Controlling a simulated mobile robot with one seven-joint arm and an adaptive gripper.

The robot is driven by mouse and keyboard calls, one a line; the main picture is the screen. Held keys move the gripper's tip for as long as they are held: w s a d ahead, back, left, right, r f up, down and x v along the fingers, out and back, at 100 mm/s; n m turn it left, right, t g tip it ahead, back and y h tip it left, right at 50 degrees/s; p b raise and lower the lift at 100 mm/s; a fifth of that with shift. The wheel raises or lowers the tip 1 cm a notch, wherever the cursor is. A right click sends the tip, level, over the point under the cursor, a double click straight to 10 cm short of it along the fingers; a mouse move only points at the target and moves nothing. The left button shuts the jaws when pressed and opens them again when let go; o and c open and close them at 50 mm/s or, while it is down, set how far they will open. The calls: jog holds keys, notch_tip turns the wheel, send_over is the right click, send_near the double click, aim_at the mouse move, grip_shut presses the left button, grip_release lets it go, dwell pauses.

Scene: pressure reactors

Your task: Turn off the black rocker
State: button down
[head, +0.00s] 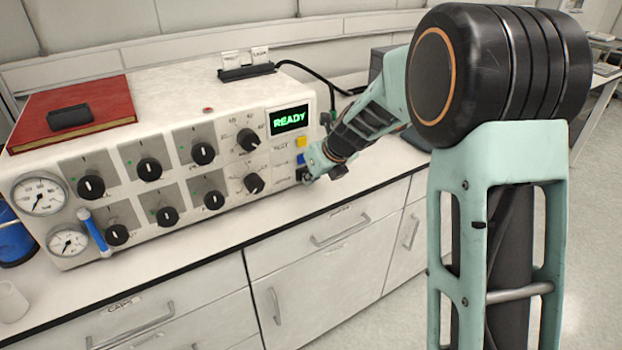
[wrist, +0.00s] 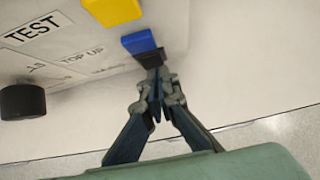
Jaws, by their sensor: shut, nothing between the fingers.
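The black rocker (wrist: 149,58) sits at the lower right corner of the control panel, just below the blue button (wrist: 138,42) in the wrist view. My gripper (wrist: 158,76) is shut, with nothing between its fingers. Its tips are right at the rocker and cover part of it; I cannot tell whether they touch it or which way it is tipped. In the head view my gripper (head: 304,176) is at the right end of the panel front, and the rocker is mostly hidden there.
The white reactor panel (head: 180,105) carries black knobs, two gauges, a yellow button (head: 301,142) and a green READY display (head: 290,119). A red book (head: 72,108) lies on top. A blue-handled lever (head: 95,232) is at the left. The counter front is mostly clear.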

jog(key=b, duration=0.3)
jog(key=shift+w+a+f, duration=0.1)
jog(key=shift+f, duration=0.3)
jog(key=shift+r+t, duration=0.2)
jog(key=shift+t, duration=0.1)
jog(key=shift+r, duration=0.1)
jog(key=shift+r+p, duration=0.2)
jog(key=shift+p, duration=0.1)
jog(key=shift+r+p, duration=0.7)
jog(key=shift+p, duration=0.1)
jog(key=shift+f, duration=0.1)
